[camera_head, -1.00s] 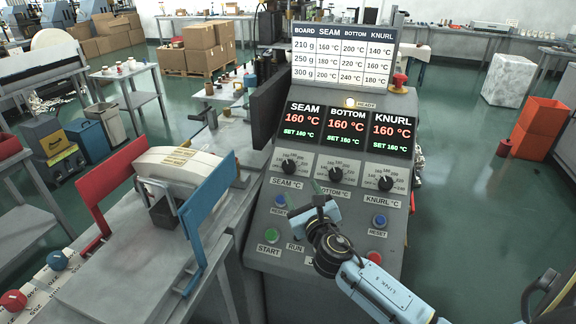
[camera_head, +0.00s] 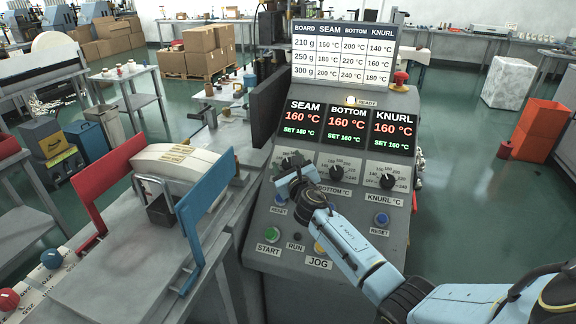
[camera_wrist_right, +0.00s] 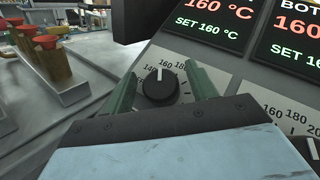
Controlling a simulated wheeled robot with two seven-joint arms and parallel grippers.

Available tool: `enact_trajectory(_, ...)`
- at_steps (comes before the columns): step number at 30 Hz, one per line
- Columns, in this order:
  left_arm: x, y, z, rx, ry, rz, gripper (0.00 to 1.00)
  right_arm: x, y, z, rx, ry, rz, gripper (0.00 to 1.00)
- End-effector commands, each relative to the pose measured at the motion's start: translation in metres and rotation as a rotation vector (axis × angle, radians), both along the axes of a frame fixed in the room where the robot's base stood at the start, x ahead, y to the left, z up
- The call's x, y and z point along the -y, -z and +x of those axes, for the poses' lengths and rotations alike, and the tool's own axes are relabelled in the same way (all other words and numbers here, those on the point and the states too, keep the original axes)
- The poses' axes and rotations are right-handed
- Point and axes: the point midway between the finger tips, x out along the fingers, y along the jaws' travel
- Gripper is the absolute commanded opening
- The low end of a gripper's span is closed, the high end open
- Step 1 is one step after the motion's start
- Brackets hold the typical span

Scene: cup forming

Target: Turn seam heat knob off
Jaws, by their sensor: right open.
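The seam heat knob (camera_wrist_right: 159,88) is black and round with a white mark pointing up, near 160 on its dial, in the right wrist view. My right gripper (camera_wrist_right: 160,72) is open, with its two green fingers on either side of the knob; I cannot tell whether they touch it. In the head view the right gripper (camera_head: 298,178) is over the seam dial and covers part of it. The seam display (camera_head: 301,119) reads 160 °C, set 160 °C. My left gripper is not in view.
The bottom knob (camera_head: 336,172) and knurl knob (camera_head: 387,181) sit to the right on the same sloped panel. Start (camera_head: 271,235), jog and reset buttons are lower down. A red mushroom button (camera_head: 401,78) stands at the panel's upper right.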

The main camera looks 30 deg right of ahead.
Motion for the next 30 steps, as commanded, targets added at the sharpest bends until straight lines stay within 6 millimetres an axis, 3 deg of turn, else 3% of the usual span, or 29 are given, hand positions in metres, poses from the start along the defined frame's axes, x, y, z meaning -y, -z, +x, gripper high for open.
enact_trajectory(8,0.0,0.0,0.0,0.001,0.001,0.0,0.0,0.0,-0.001,0.002,0.001,0.0,0.0,0.57)
enact_trajectory(19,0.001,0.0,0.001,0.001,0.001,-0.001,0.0,0.0,0.0,0.001,0.0,0.0,0.001,0.13)
enact_trajectory(30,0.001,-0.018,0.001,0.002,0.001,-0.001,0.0,0.002,-0.004,0.001,-0.035,-0.059,-0.033,0.13)
